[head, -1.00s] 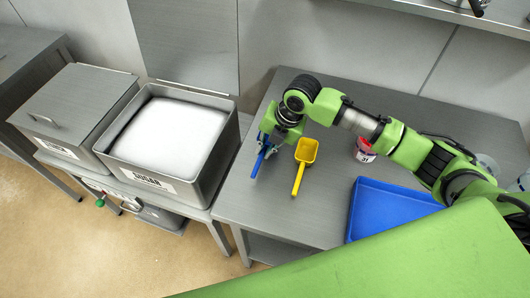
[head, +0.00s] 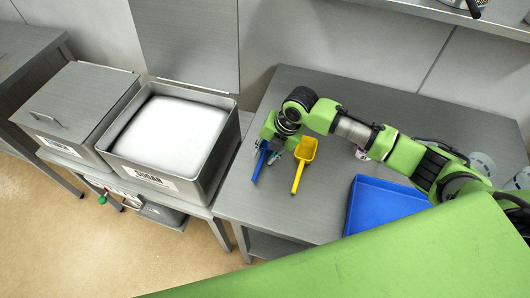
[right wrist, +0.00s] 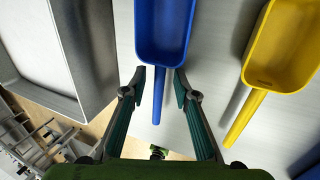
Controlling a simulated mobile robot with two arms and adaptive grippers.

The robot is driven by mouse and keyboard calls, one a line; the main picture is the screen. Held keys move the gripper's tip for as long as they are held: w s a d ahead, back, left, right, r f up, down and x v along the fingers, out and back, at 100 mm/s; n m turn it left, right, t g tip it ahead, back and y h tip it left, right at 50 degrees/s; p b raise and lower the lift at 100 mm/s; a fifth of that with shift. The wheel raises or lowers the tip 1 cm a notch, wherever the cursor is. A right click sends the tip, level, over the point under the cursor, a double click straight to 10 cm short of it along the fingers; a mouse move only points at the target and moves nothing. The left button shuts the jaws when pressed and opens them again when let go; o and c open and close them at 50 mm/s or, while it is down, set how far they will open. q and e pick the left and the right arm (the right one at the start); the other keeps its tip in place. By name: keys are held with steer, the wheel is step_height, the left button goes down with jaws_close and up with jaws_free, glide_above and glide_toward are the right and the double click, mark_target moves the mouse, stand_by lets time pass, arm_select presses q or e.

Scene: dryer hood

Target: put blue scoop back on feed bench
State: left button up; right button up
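The blue scoop (head: 261,162) lies on the grey feed bench (head: 306,222), near its left edge and left of a yellow scoop (head: 304,162). In the right wrist view the blue scoop (right wrist: 164,32) has its bowl at the top and its handle pointing down. My right gripper (right wrist: 159,82) is open, with one finger on each side of the handle and gaps visible between. In the head view my right gripper (head: 271,154) is low over the blue scoop and hides part of its bowl. My left gripper is not in view.
The yellow scoop (right wrist: 284,45) is close on the right. An open bin of white sugar (head: 196,188) stands left of the bench, beside a lidded bin (head: 75,100). A blue tray (head: 382,208) lies right. A cup is mostly hidden behind my arm. The bench front is clear.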

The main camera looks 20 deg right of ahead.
steer(key=b+v, duration=0.2)
steer(key=v, duration=1)
steer(key=shift+r, duration=0.15)
